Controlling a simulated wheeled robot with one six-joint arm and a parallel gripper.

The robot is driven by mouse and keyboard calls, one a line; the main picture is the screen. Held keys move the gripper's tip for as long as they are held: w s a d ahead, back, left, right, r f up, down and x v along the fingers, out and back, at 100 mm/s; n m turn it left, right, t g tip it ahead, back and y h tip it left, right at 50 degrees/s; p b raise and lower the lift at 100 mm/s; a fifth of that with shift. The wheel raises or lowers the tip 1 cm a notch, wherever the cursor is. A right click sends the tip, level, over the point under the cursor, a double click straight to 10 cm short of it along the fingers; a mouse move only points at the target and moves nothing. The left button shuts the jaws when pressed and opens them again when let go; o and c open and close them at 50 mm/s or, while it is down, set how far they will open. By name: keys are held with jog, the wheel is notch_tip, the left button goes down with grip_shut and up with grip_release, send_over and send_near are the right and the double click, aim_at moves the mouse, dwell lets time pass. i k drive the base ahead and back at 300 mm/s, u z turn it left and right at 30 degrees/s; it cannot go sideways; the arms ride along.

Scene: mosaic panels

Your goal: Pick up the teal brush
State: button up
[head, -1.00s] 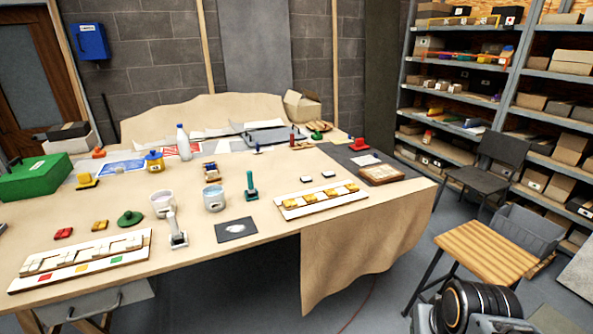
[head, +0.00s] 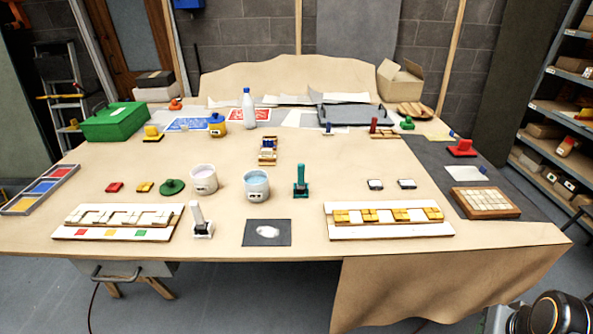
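The teal brush (head: 300,182) stands upright on the table, handle up, its lower end in or on a small dark base. It is right of a cup of blue liquid (head: 257,187) and left of two small dark-and-white pieces. A similar white brush (head: 198,221) stands nearer the front edge, left of a dark square sheet with a white smear (head: 267,232). My gripper is not in view; only part of my arm shows at the bottom right corner. Nothing touches the teal brush.
A panel with yellow tiles (head: 388,235) lies in front and to the right; another panel (head: 117,234) lies front left. A second, pale cup (head: 204,180) stands left of the blue one. Bare table (head: 345,160) lies behind the brush. Cloth hangs over the front right edge.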

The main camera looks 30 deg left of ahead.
aim_at(300, 183)
jog(key=u, duration=0.7)
jog(key=i, duration=0.8)
jog(key=u, duration=0.95)
